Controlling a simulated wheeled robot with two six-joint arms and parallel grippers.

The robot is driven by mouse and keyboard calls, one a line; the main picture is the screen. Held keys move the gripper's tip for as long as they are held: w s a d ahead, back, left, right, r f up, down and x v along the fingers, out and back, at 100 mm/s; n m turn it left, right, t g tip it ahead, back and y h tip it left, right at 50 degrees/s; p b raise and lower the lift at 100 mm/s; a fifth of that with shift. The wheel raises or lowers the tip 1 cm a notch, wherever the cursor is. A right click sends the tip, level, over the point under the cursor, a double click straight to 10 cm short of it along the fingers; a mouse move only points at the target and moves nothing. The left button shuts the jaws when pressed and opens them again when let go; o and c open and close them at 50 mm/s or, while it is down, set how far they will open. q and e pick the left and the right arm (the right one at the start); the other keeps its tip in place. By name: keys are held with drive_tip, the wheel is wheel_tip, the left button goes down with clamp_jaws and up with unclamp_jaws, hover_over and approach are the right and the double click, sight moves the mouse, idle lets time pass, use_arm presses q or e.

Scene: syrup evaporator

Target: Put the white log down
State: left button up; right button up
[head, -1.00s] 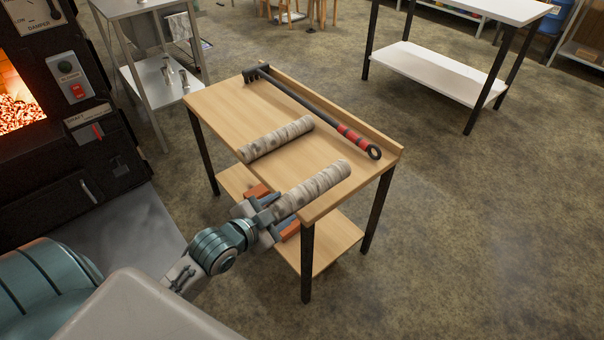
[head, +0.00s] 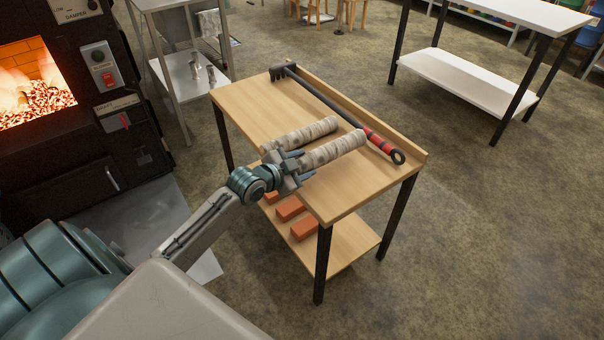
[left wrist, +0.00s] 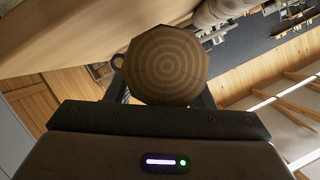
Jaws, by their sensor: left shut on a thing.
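My left gripper (head: 292,168) is shut on the near end of a white log (head: 333,149) with pale, mottled bark. The held log is over the table (head: 345,190), pointing away to the right; I cannot tell whether it touches the top. In the left wrist view its ringed, round end (left wrist: 168,65) faces the camera between the fingers. A second, similar log (head: 302,132) lies on the table just beyond the held one, roughly parallel to it. My right gripper is not in view.
A black rake with a red grip (head: 375,139) lies along the table's raised back edge. Several orange bricks (head: 290,208) lie on the lower shelf. The table's front right part and left part are clear. The lit firebox (head: 32,85) stands at the left.

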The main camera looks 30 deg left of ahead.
use_arm(q)
wheel_tip(320, 180, down, 4)
drive_tip(key=shift+w+r, duration=0.1)
drive_tip(key=shift+r, duration=0.15)
drive_tip(key=shift+f+b, duration=0.15)
drive_tip(key=shift+b, duration=0.25)
drive_tip(key=o, duration=1.4)
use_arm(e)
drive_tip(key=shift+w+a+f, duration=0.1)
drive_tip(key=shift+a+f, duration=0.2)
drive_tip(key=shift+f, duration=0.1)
